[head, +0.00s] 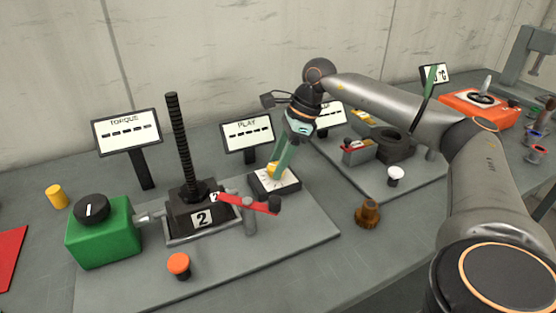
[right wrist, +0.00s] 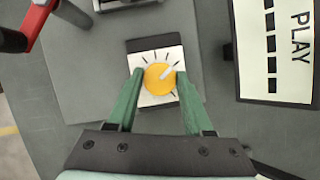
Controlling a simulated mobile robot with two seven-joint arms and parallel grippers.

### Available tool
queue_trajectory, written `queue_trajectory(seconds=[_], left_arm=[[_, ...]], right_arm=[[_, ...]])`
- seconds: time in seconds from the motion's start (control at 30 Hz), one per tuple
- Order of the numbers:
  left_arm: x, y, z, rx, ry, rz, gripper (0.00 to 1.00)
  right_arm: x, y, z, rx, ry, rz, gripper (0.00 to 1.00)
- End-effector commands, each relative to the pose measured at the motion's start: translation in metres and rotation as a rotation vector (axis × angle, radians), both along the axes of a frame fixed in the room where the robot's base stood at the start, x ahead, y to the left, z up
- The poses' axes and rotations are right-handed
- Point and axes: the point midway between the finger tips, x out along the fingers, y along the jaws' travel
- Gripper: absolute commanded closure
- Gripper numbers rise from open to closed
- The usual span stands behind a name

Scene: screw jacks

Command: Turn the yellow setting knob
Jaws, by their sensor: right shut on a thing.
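The yellow setting knob (right wrist: 158,79) sits on a white dial plate with dark tick marks (right wrist: 157,57). Its pale pointer points to the upper right in the right wrist view. In the head view the knob (head: 272,168) is partly hidden behind the fingers. My right gripper (right wrist: 158,80) comes down from above with green fingers, one on each side of the knob, and is shut on it. The gripper also shows in the head view (head: 277,170). My left gripper is not in view.
A PLAY sign (head: 247,134) stands just behind the dial. A red lever (head: 248,204) and a screw jack marked 2 (head: 200,217) stand to its left. A green box with a black knob (head: 103,236) is farther left. An orange button (head: 179,264) is in front.

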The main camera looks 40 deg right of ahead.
Motion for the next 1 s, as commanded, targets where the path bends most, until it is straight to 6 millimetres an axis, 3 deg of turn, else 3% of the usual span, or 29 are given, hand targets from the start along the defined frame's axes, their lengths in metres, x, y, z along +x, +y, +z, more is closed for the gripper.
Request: queue_trajectory(seconds=[1.0], left_arm=[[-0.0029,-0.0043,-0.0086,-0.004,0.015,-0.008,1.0]], right_arm=[[-0.0014,0.0038,0.0007,-0.001,-0.005,-0.934,1.0]])
